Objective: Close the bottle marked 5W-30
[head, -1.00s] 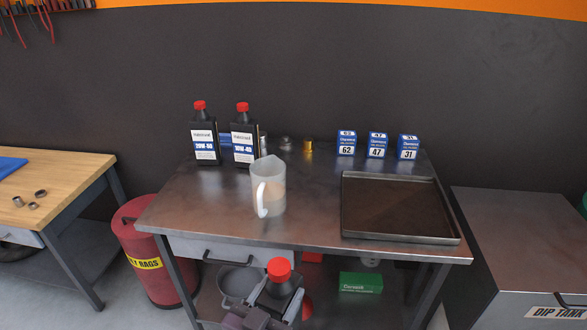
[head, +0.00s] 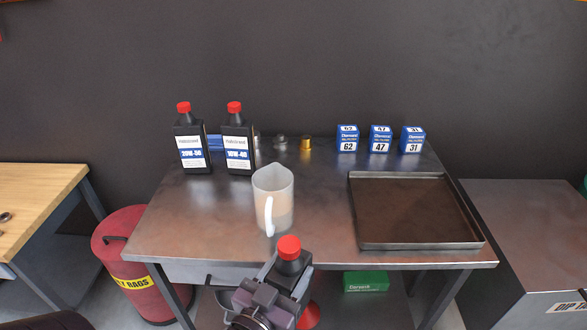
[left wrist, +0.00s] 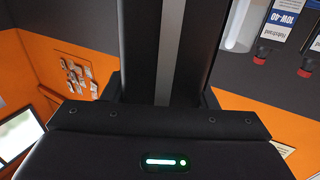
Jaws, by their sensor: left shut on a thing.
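A black bottle with a red cap (head: 289,246) is in my left gripper (head: 284,284), in front of the table's front edge. The cap sits on top of the bottle's neck; how tight it is I cannot tell. The bottle stands about upright and its label is hidden, so I cannot read 5W-30 on it. My left gripper is shut on its body. In the left wrist view a black body with a grey stripe (left wrist: 172,50) fills the middle. My right gripper is not in view.
On the metal table (head: 210,225) stand a 20W-50 bottle (head: 191,140), a 10W-40 bottle (head: 238,140), a translucent jug (head: 273,195), a dark tray (head: 408,244) and blue filter boxes (head: 380,139). A red rag bin (head: 128,255) stands left, a dip tank (head: 530,235) right.

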